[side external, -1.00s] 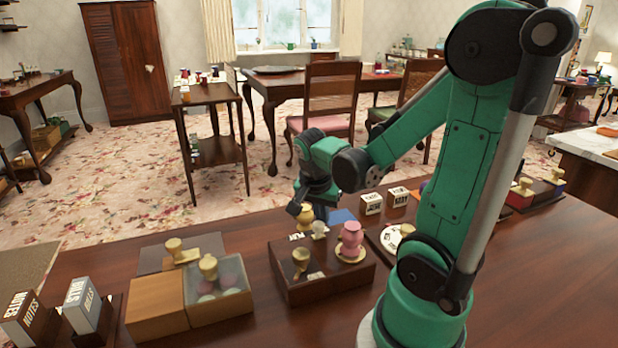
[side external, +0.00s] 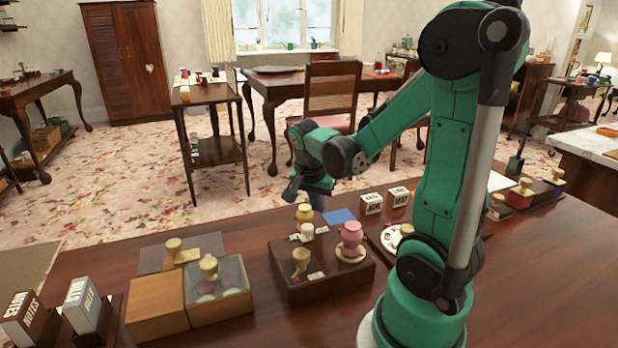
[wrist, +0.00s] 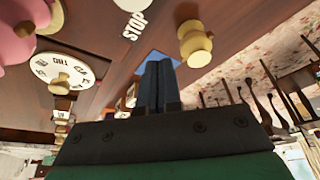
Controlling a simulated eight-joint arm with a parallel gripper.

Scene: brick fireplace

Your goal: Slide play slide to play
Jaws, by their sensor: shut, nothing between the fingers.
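A wooden box (side external: 330,292) stands on the table with several knobs on top. A pale knob (side external: 307,231) sits at the left of its track, with a label (side external: 322,230) bare to its right. In the wrist view this pale knob (wrist: 131,4) is cut by the top edge, beside the printed word STOP (wrist: 134,25). No PLAY lettering is readable. A yellow knob (side external: 304,212) stands behind the pale one; it also shows in the wrist view (wrist: 195,44). My gripper (side external: 317,202) is shut and empty, above and behind the box, apart from the knobs.
A box with a clear lid (side external: 232,272) stands left. A dial (side external: 391,238) and lettered blocks (side external: 398,198) are to the right. A blue square (side external: 340,216) lies behind.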

